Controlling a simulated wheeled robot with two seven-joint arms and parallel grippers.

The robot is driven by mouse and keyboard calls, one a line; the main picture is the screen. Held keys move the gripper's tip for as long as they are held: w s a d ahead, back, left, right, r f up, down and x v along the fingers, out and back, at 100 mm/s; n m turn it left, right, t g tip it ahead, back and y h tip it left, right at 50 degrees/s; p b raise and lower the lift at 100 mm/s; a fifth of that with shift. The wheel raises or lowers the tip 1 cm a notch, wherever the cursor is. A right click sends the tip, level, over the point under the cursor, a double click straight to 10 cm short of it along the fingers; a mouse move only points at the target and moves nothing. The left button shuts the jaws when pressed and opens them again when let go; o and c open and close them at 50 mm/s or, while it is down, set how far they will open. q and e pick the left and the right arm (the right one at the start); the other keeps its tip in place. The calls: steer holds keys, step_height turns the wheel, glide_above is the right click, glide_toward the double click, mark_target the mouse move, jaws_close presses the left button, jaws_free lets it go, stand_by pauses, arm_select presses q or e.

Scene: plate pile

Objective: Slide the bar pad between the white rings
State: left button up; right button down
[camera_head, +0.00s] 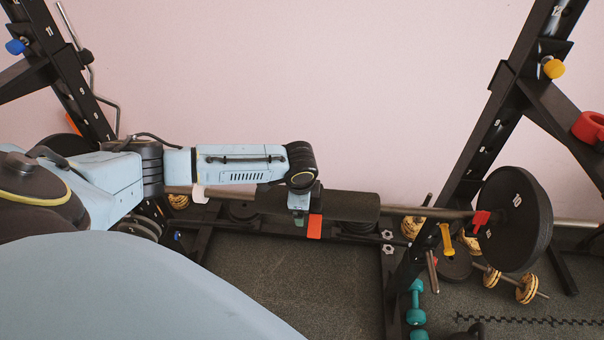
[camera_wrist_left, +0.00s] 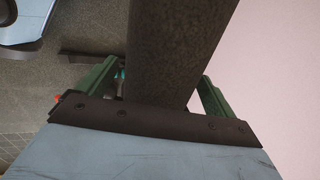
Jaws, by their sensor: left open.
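The bar pad (camera_head: 350,206) is a thick dark sleeve around the barbell's bar (camera_head: 428,211) in the middle of the head view. My left gripper (camera_head: 304,216) is at the pad, left of its middle. In the left wrist view the pad (camera_wrist_left: 175,45) runs between the green fingers of my left gripper (camera_wrist_left: 160,88). The fingers are open, one on each side of it; contact cannot be told. I cannot make out the white rings clearly. A small white piece (camera_head: 199,193) shows near the bar left of the pad. My right gripper is not in view.
A black weight plate (camera_head: 515,218) sits on the bar's right end, beside a rack upright (camera_head: 492,130) and a red clip (camera_head: 480,221). Another upright (camera_head: 72,75) stands at left. Teal dumbbells (camera_head: 416,302) lie on the floor. The pink wall is behind.

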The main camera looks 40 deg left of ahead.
arm_select(q)
steer(key=shift+w+a+f, duration=0.1)
steer(key=shift+f, duration=0.45)
